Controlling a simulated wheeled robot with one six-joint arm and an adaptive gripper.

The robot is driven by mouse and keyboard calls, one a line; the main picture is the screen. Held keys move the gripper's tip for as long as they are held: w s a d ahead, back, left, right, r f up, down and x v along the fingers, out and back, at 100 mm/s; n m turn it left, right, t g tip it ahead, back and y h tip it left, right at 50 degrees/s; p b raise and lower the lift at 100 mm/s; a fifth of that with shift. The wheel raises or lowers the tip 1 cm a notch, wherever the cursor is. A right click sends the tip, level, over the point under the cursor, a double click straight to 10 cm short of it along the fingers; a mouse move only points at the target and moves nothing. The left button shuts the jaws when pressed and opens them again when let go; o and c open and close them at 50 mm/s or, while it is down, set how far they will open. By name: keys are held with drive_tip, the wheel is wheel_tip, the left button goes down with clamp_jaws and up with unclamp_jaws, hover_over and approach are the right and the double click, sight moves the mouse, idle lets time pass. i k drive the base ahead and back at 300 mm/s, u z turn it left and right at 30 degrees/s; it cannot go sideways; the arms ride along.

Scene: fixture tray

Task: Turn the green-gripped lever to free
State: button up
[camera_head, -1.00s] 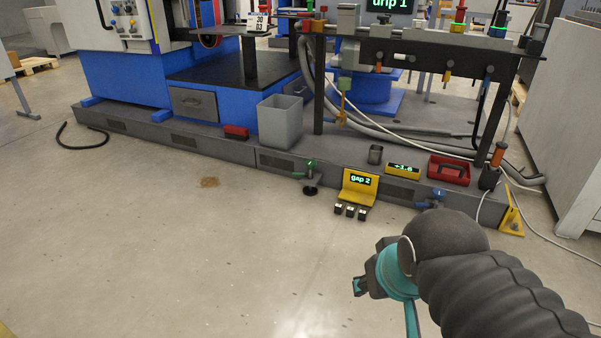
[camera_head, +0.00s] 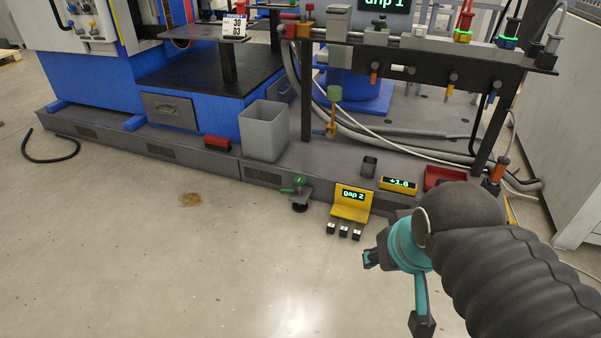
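A lever with a green grip (camera_head: 290,190) sits low at the front edge of the machine's grey plinth, left of the yellow "gap 2" display. It has a green knob, a grey mount and a round black foot. The grip appears to point left, roughly level. My gripper (camera_head: 395,292) is at the lower right, at the end of my dark ribbed arm, well apart from the lever. Its teal and black fingers look spread, with nothing seen between them. My arm hides part of the plinth's right end.
The yellow "gap 2" display (camera_head: 352,203) stands close right of the lever, with small blocks before it. A grey bin (camera_head: 264,135), a red box (camera_head: 217,142) and a yellow readout (camera_head: 398,185) sit on the plinth. Another green-topped piece (camera_head: 333,94) hangs from the rail.

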sight(299, 193)
drive_tip(key=u, duration=0.2)
drive_tip(key=i, duration=1.95)
drive_tip(key=u, duration=0.5)
